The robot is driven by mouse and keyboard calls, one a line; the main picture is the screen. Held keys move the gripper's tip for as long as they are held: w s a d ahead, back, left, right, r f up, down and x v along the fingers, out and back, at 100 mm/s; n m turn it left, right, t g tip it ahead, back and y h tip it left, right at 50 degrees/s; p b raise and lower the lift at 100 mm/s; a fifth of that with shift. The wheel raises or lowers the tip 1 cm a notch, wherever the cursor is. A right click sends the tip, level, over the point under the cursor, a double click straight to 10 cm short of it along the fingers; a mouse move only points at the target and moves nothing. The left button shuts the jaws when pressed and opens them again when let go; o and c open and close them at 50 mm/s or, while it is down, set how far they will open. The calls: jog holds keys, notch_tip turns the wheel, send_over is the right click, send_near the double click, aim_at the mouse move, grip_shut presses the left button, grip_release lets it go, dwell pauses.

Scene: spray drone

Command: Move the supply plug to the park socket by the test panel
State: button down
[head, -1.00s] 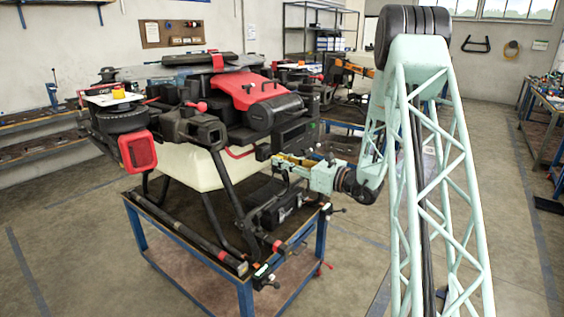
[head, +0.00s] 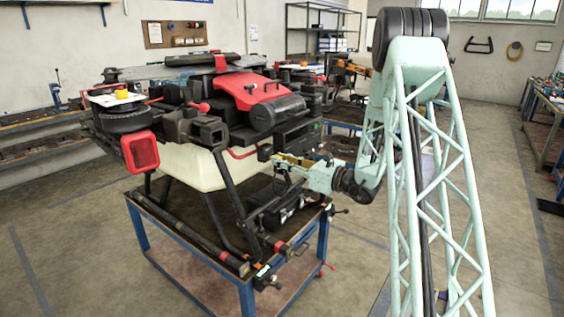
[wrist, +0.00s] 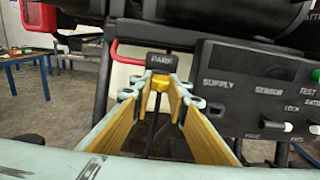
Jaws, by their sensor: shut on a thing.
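My gripper (wrist: 161,88) is shut on a small yellow piece, the supply plug (wrist: 160,80), held between its fingertips. Most of the plug is hidden by the fingers. The tips are just below the black PARK label (wrist: 162,61), in front of the park socket, which I cannot make out. I cannot tell whether the plug touches it. The dark test panel (wrist: 240,88) is to the right, with SUPPLY, SENSOR and TEST markings. In the head view my gripper (head: 281,161) is at the right side of the drone, below its dark body.
The drone (head: 195,165) stands on a blue-framed cart (head: 247,296). A red bar (wrist: 120,52) and a black leg are close left of my fingers. Knobs (wrist: 288,126) stick out of the panel at right. Open floor (head: 90,240) lies left of the cart.

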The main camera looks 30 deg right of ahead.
jog(key=shift+w+a, duration=0.25)
jog(key=shift+w, duration=0.3)
jog(key=c, duration=2.4)
grip_release()
jog(key=shift+s+d, duration=0.1)
jog(key=shift+s, duration=0.05)
jog(key=shift+v, duration=5.8)
